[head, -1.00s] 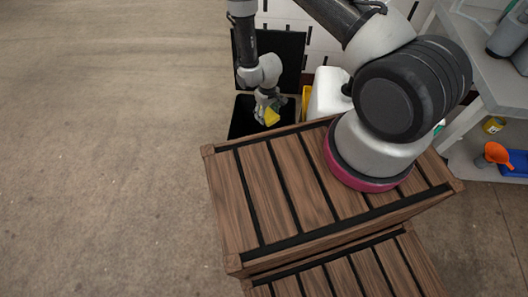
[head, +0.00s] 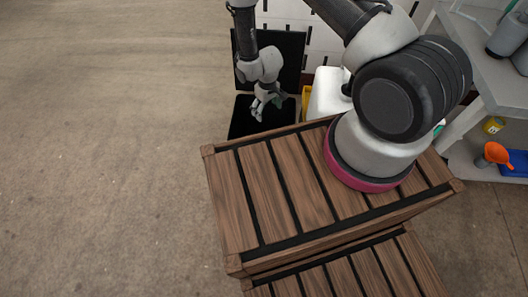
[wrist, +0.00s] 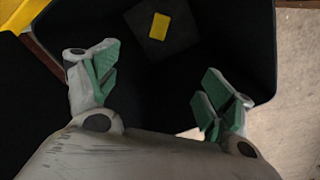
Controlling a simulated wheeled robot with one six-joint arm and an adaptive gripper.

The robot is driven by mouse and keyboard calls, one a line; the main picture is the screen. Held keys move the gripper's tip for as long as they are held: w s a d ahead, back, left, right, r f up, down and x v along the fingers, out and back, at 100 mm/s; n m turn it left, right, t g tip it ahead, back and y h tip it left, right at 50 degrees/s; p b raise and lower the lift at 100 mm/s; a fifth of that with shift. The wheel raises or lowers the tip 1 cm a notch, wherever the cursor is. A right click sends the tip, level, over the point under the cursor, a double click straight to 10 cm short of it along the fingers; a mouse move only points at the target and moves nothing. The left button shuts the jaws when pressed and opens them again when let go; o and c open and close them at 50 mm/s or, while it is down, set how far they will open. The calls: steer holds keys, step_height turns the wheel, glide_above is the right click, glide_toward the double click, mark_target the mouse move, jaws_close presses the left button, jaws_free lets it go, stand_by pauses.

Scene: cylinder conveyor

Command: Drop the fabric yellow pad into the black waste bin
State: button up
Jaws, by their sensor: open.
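The black waste bin (head: 241,121) stands on the floor behind the wooden crate, with its lid raised at the back. In the wrist view I look down into the bin's dark inside (wrist: 150,95). A small yellow pad (wrist: 160,27) lies inside it, on top of a dark grey flat square (wrist: 183,36). My gripper (head: 266,107) hangs over the bin opening. In the wrist view its green-padded fingers (wrist: 163,78) are spread wide with nothing between them, apart from the pad. The pad cannot be made out in the head view.
The slatted wooden crate (head: 285,190) stands in front of the bin. A white container (head: 328,92) and a yellow object (head: 306,102) stand right of the bin. A grey shelf (head: 462,100) with an orange funnel (head: 495,153) is farther right. Floor at left is clear.

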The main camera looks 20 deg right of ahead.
step_height(320, 180, up, 9)
steer(key=shift+r, duration=0.15)
stand_by(0.4)
